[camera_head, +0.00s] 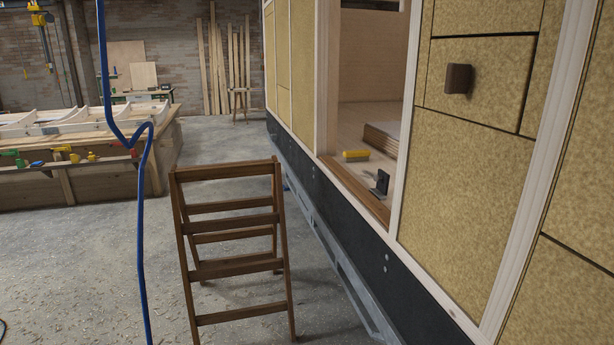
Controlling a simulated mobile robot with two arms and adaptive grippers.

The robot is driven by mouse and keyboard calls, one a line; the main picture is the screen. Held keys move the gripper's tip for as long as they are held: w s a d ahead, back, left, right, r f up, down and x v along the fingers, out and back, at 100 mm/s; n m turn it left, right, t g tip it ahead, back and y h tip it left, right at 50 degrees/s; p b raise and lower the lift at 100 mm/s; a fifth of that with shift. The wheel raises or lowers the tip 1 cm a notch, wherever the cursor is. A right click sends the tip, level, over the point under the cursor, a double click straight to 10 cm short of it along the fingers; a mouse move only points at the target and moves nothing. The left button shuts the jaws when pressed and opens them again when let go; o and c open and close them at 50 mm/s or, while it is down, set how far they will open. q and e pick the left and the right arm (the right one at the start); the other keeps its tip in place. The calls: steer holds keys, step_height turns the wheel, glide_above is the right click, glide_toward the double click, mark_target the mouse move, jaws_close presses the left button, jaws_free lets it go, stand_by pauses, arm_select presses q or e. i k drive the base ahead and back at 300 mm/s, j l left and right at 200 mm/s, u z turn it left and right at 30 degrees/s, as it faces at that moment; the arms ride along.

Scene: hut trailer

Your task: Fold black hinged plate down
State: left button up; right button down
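The black hinged plate (382,181) is a small dark piece near the right end of the wooden sill (352,190) in the trailer's opening. One leaf stands upright, and a flat part seems to lie on the sill at its foot. Neither of my grippers shows in the head view, and nothing touches the plate.
A yellow block (356,156) and a stack of sheets (383,138) lie inside the opening. A wooden stepladder (232,240) stands on the floor before the trailer. A blue hose (141,200) hangs at left. A brown knob (458,79) sticks out of the wall. A workbench (90,180) stands at far left.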

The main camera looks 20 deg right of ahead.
mark_target(382, 179)
steer(key=i+j+z, duration=0.25)
steer(key=i, duration=0.5)
steer(key=i+j+z, duration=0.3)
steer(key=i, duration=0.4)
steer(key=i+j+z, duration=0.25)
steer(key=i+j, duration=0.45)
